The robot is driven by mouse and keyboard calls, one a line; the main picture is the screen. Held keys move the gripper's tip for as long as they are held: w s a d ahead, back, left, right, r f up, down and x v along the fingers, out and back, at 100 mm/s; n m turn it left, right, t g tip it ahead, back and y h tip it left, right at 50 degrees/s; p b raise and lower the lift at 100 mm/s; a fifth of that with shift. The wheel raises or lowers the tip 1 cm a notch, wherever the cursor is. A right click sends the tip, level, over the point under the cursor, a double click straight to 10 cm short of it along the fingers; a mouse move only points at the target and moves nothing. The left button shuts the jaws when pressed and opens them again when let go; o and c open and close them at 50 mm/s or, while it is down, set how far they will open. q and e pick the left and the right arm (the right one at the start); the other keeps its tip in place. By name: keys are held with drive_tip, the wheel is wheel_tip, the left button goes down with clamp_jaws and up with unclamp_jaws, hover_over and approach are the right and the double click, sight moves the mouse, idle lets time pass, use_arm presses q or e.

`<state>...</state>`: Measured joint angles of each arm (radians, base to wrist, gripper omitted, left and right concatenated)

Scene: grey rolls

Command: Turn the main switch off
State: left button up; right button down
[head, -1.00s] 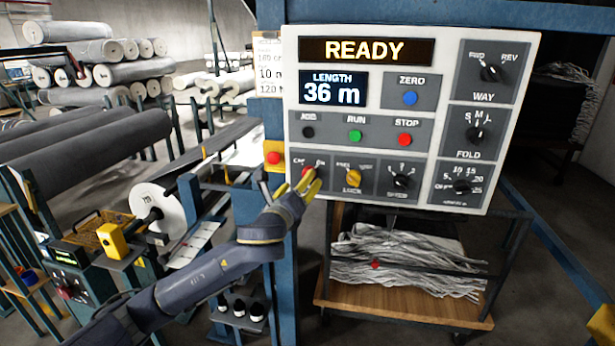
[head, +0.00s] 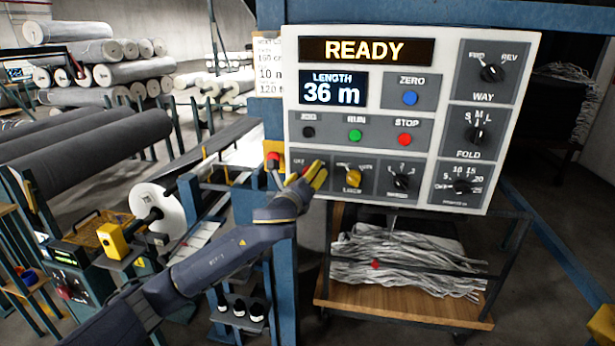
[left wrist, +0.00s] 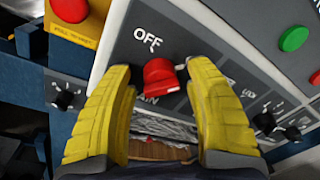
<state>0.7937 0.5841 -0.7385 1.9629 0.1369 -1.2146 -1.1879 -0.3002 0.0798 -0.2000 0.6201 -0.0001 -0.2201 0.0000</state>
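The main switch is a red knob (left wrist: 160,77) on a grey plate, with OFF printed above it and a partly covered word below. A pale mark shows at its right edge, on the side away from OFF. My left gripper (left wrist: 163,108) is open, with one yellow finger on each side of the knob and visible gaps between. In the head view, my left gripper (head: 304,174) is at the lower left corner of the white control panel (head: 435,30) and partly hides the knob.
A red button on a yellow box (head: 273,158) sits close left of the switch. The green run button (head: 355,135) is above. A cart (head: 400,298) with grey scraps stands below.

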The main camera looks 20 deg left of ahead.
use_arm(q)
clamp_jaws()
idle(0.3)
drive_tip(key=n, duration=0.4)
drive_tip(key=shift+f+n, duration=0.1)
drive_tip(key=shift+n, duration=0.3)
drive_tip(key=n, duration=0.4)
drive_tip(key=shift+n+t+y, duration=0.4)
drive_tip(key=n, duration=0.5)
drive_tip(key=shift+f+y, duration=0.1)
drive_tip(key=shift+y, duration=0.2)
drive_tip(key=shift+n+y, duration=0.3)
drive_tip(key=shift+n, duration=2.1)
